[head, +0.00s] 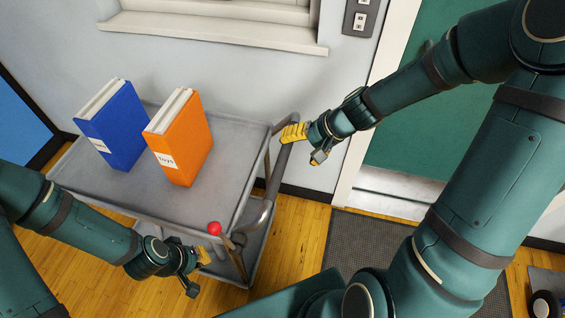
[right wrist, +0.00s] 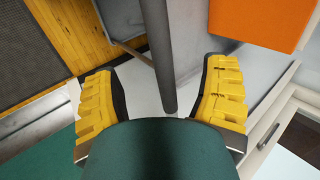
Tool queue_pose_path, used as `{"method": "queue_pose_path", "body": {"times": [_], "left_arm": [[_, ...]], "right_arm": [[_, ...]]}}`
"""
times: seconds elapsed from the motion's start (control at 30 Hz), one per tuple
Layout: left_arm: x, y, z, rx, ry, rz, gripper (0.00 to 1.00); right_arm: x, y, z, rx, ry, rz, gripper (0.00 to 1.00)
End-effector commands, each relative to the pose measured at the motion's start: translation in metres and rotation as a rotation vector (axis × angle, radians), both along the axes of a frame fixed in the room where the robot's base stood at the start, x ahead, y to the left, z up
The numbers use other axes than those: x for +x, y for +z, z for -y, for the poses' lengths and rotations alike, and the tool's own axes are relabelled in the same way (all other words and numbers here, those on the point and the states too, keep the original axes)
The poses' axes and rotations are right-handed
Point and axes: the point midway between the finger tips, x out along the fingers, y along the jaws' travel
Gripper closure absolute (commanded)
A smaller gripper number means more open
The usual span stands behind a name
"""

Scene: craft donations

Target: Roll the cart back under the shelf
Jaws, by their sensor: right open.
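The grey cart (head: 231,160) stands by the wall with a blue binder (head: 112,127) and an orange binder (head: 183,140) upright on its top. Its dark push handle (head: 278,172) runs along the right end. My right gripper (head: 293,132) is at the far part of this handle. In the right wrist view, the handle bar (right wrist: 160,50) passes between the open yellow fingers of that gripper (right wrist: 160,75), with space on both sides. My left gripper (head: 204,255) is low at the cart's near right corner, by a red ball (head: 214,228); its finger opening is unclear. No shelf is clearly seen.
A white ledge (head: 215,33) juts from the wall behind the cart. A green door (head: 420,140) with a pale frame is to the right. A dark mat (head: 368,245) lies on the wooden floor (head: 307,225) right of the cart. A blue panel (head: 22,125) is at far left.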

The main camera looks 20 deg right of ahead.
Motion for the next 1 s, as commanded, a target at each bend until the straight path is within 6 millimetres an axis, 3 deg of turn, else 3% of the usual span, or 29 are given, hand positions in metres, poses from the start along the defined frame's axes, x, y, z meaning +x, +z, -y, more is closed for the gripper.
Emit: {"method": "queue_pose_path", "body": {"times": [0.1,0.4,0.9,1.0], "left_arm": [[0.0,-0.018,0.0,0.0,-0.002,0.0,1.0],[0.007,-0.052,-0.001,0.003,0.001,0.017,1.0],[0.01,-0.057,-0.001,0.005,0.003,0.023,1.0],[0.01,-0.057,-0.001,0.004,0.004,0.023,1.0]], "right_arm": [[0.008,-0.023,-0.012,0.0,0.004,0.0,0.27],[0.023,-0.054,-0.031,0.0,0.001,0.0,0.27],[0.027,-0.06,-0.036,0.0,0.0,0.0,0.26],[0.027,-0.06,-0.036,0.0,0.0,0.0,0.61]]}}
